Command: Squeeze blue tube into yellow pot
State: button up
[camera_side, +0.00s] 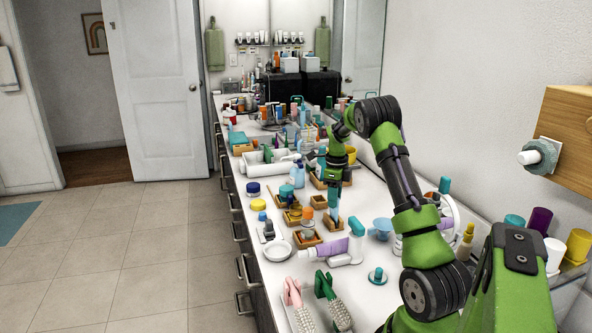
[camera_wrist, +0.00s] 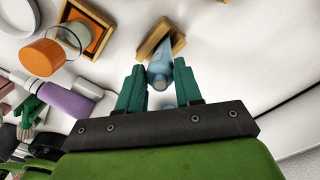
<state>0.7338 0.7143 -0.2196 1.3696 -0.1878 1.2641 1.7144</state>
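The blue tube (camera_side: 333,200) stands upright in a small wooden holder (camera_side: 333,226) on the white counter. My gripper (camera_side: 334,180) points down over it. In the wrist view the tube (camera_wrist: 163,66) lies between my two teal fingers (camera_wrist: 160,88), its lower end in the wooden holder (camera_wrist: 172,38). The fingers sit close on both sides of it; I cannot tell whether they press on it. A jar with a yellow lid (camera_side: 258,205) and a yellow bowl-like pot (camera_side: 350,156) show in the side view; which is the task's yellow pot is unclear.
A purple and white bottle (camera_wrist: 68,101) lies nearby. A light-blue cup (camera_side: 381,228) and a white dish (camera_side: 277,251) stand on the counter. Dense clutter fills the far end.

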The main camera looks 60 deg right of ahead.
jog(key=o, duration=0.5)
jog(key=shift+f, duration=0.15)
